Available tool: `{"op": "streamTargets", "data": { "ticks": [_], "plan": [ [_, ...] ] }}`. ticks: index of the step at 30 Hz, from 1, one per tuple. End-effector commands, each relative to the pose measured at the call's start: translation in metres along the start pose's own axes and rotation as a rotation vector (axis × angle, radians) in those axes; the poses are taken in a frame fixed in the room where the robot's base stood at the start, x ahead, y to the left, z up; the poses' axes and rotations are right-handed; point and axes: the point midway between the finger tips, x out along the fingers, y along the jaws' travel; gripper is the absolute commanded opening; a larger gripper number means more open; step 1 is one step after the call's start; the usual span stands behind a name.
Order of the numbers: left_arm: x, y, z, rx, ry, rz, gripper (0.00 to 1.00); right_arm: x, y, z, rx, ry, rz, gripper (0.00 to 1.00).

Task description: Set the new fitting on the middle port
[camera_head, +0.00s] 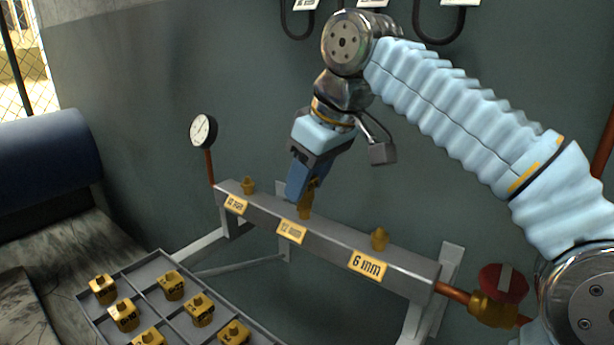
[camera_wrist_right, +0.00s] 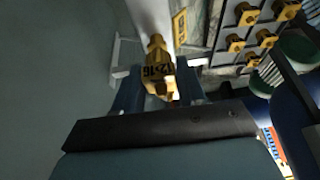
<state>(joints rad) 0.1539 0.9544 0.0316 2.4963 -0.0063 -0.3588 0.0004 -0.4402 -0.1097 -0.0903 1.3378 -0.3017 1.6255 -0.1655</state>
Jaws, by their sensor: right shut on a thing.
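The grey manifold bar (camera_head: 340,248) carries three brass ports: a left one (camera_head: 248,186), a middle one (camera_head: 305,210) and a right one (camera_head: 380,239). My right gripper (camera_head: 304,190) comes down from above at the middle port, its blue fingers shut on a brass fitting (camera_head: 313,187). My left gripper is in neither view.
A divided grey tray (camera_head: 140,272) with several brass fittings lies at the lower left. A pressure gauge (camera_head: 203,131) stands at the bar's left end, a red-handled valve (camera_head: 497,295) at its right. Hoses (camera_head: 424,30) hang on the wall above. A yellow label (camera_head: 367,264) reads 6 mm.

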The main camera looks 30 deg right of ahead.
Motion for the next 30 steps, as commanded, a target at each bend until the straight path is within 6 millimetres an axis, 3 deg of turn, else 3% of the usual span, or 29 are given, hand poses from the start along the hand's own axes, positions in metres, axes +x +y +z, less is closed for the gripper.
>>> {"op": "streamTargets", "data": {
  "ticks": [24,25,30],
  "plan": [
    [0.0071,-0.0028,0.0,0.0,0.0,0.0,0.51,0.011,-0.0003,0.0046,-0.001,0.001,0.0,0.06],
    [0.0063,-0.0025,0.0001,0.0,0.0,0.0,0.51,0.0103,-0.0003,0.0042,-0.001,0.001,0.0,0.43],
    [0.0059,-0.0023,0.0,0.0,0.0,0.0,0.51,0.0099,-0.0003,0.004,-0.001,0.001,0.0,0.69]
  ]
}}
